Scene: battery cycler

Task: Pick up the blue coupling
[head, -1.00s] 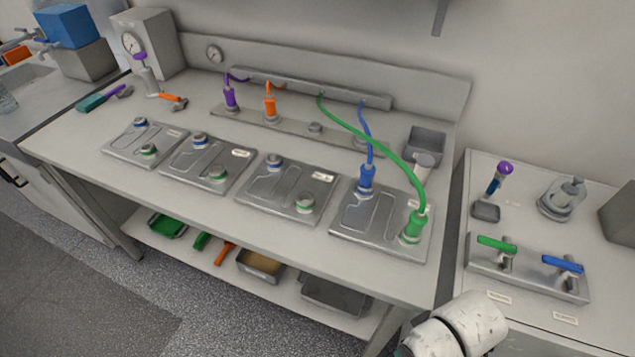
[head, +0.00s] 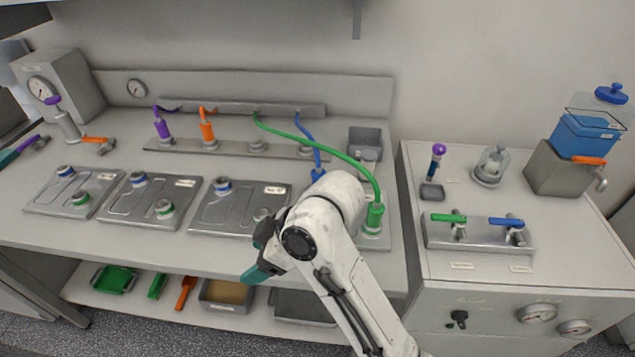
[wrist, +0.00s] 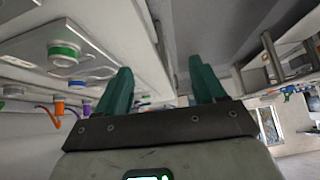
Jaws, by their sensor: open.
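The blue coupling (head: 318,175) is at the lower end of the blue hose (head: 309,134) in the head view. Its top shows behind my arm; the rest of it and most of the plate under it are hidden. The green coupling (head: 375,215) stands upright to its right on the same plate, with the green hose (head: 330,150) running to it. My gripper (head: 258,264), with teal fingers, is at the bench's front edge, left of and nearer than the blue coupling, apart from it. In the wrist view my gripper (wrist: 162,78) is open with nothing between the fingers.
The green hose arches across the blue one. Three more metal plates, including one near my gripper (head: 235,214), line the bench. Purple (head: 162,128) and orange (head: 207,130) couplings stand on the rear strip. A side cabinet with green (head: 449,218) and blue (head: 506,222) valve handles is at the right.

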